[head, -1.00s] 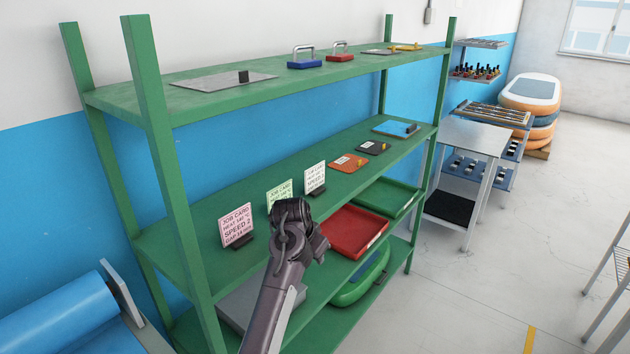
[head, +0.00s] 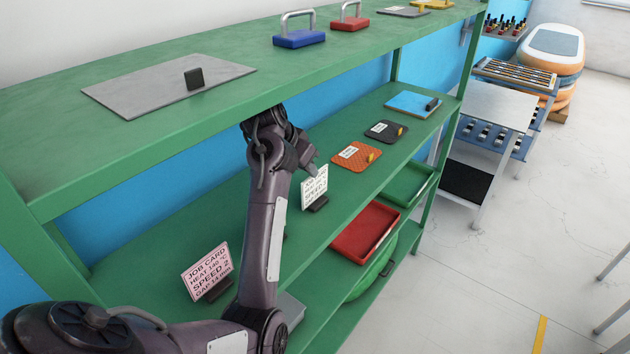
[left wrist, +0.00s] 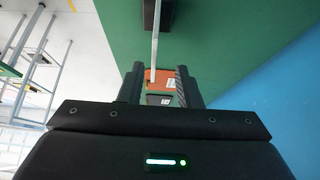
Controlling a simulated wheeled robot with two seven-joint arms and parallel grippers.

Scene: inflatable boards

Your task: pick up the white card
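The white card (head: 314,185) stands upright in a small black holder (head: 317,204) on the middle shelf. My left gripper (head: 307,160) is at the card's upper edge, under the top shelf. In the left wrist view my left gripper (left wrist: 157,76) is open. The white card (left wrist: 155,45) shows edge-on as a thin strip between its fingers, with visible gaps to both sides. The pink job card (head: 207,270) stands nearer on the same shelf. The green card is hidden behind my left arm. My right gripper is not in view.
The top shelf (head: 120,140) lies close above my left wrist. Beyond the white card lie an orange board (head: 356,156), a black board (head: 386,131) and a blue board (head: 413,104). A red tray (head: 364,233) and a green tray (head: 408,183) sit below.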

